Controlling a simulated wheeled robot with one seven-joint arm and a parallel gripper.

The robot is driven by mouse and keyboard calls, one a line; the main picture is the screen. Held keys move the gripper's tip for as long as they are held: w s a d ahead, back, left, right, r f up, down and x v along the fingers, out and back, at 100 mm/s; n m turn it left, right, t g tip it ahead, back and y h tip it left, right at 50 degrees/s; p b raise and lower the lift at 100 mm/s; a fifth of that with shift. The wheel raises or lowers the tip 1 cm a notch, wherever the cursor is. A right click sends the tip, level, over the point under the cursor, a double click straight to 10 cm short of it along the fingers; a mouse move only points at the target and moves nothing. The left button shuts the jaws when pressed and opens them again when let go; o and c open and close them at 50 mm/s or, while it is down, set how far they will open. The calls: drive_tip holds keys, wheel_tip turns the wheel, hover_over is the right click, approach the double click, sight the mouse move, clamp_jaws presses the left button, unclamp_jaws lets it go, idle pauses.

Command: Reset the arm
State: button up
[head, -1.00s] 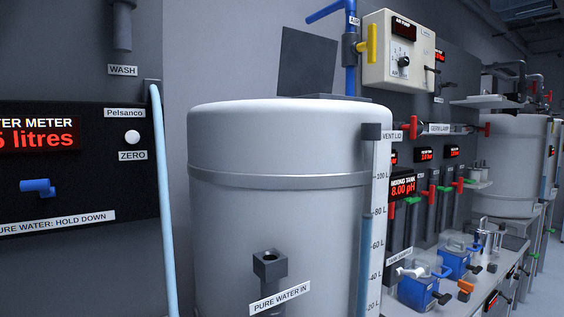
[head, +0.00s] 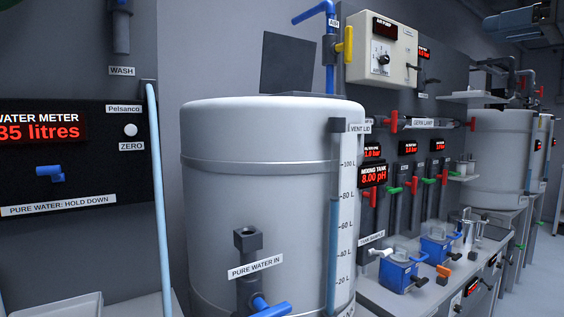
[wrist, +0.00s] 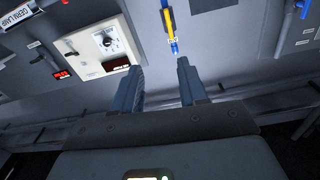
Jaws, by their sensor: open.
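My gripper (wrist: 166,78) shows in the wrist view, open and empty, its two grey fingers apart. Behind the fingers are the cream air pump box (wrist: 108,45) and a yellow valve handle (wrist: 170,22) on a blue pipe. The arm and gripper do not show in the head view. There, the large white tank (head: 255,130) stands in the middle, with a dark vent lid (head: 291,62) raised on its top.
The water meter panel (head: 70,150) with a blue lever is on the left wall. A pale hose (head: 159,200) hangs beside it. A bench with blue pumps (head: 400,275) and several red and green valve handles lies right of the tank. Floor shows at far right.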

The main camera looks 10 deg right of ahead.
drive_tip(key=w+a+f+m+t+h, duration=0.1)
drive_tip(key=w+f+m+h, duration=0.15)
drive_tip(key=f, duration=0.95)
drive_tip(key=w+a+f+m+h, duration=0.1)
drive_tip(key=w+a+f+m, duration=0.2)
drive_tip(key=f, duration=0.9)
drive_tip(key=s+a+f+m+g+h, duration=0.1)
drive_tip(key=s+a+f+m+h, duration=0.2)
drive_tip(key=f, duration=1)
drive_tip(key=s+a+f, duration=0.3)
drive_tip(key=a+f, duration=0.3)
drive_tip(key=f, duration=0.7)
drive_tip(key=s+a+f+g+h, duration=0.1)
drive_tip(key=s+a+f, duration=0.45)
drive_tip(key=s, duration=0.35)
drive_tip(key=s+a+f+g+h, duration=0.1)
drive_tip(key=s+a+f, duration=0.4)
drive_tip(key=s, duration=0.5)
drive_tip(key=s+a+r+n+y, duration=0.1)
drive_tip(key=s+a+n, duration=0.1)
drive_tip(key=s, duration=0.9)
drive_tip(key=s+a+r+n+y, duration=0.1)
drive_tip(key=s+a+r+n, duration=0.1)
drive_tip(key=s, duration=0.9)
drive_tip(key=shift+a+n+g, duration=0.3)
drive_tip(key=shift+a+n, duration=0.1)
drive_tip(key=shift+n, duration=0.45)
